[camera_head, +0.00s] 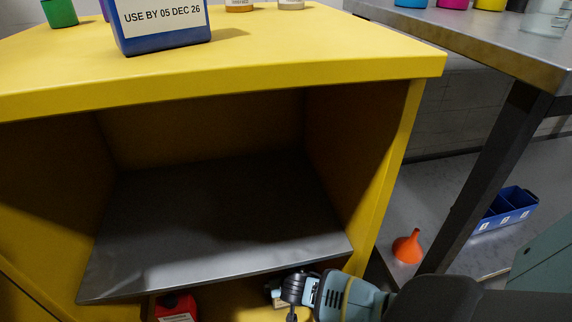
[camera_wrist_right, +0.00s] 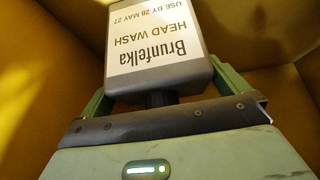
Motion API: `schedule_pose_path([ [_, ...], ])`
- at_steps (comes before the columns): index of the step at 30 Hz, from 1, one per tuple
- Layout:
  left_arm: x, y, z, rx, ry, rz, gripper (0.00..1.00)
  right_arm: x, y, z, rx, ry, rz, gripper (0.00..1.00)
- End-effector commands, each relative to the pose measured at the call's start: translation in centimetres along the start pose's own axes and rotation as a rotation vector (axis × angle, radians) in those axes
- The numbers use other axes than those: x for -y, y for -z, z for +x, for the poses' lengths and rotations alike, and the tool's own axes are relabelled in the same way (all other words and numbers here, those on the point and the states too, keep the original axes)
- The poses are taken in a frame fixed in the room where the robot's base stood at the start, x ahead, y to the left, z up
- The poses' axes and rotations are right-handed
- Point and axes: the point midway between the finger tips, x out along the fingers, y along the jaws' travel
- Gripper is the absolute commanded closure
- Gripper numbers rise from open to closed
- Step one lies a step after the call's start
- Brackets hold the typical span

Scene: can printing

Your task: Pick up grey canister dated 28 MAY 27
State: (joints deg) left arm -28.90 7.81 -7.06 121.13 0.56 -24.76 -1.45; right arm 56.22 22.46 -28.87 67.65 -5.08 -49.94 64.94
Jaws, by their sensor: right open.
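The grey canister (camera_wrist_right: 160,50) fills the top middle of the right wrist view. Its white label appears upside down and reads Brunfelka, HEAD WASH, USE BY 28 MAY 27. Its dark neck points toward my right gripper's palm. My right gripper (camera_wrist_right: 166,88) is open, with one green finger on each side of the canister; I cannot tell whether they touch it. In the head view my right gripper (camera_head: 290,298) reaches into the lower compartment of the yellow cabinet, under the grey shelf. Only a small pale part of a container shows beside it there. My left gripper is not in view.
A red container (camera_head: 177,308) stands left of my right gripper in the lower compartment. The grey shelf (camera_head: 215,215) above is empty. A blue canister (camera_head: 165,45) dated 05 DEC 26 stands on the cabinet top (camera_head: 300,55).

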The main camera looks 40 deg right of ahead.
Motion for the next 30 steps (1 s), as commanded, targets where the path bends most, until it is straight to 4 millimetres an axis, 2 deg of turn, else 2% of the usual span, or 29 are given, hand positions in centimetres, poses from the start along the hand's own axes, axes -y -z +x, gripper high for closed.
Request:
schedule_pose_path([
  [3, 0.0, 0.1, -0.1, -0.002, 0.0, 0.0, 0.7, 0.0, 0.0, -0.1, 0.0, 0.0, 0.0, 0.03],
  [14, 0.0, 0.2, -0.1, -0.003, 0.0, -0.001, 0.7, 0.0, 0.0, -0.1, 0.0, 0.0, -0.001, 0.5],
  [23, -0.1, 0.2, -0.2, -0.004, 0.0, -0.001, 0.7, 0.1, 0.2, -0.3, -0.002, 0.001, 0.0, 0.5],
  [30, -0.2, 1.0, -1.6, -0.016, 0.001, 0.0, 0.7, 0.0, 1.5, -2.2, -0.004, 0.001, 0.002, 0.5],
])
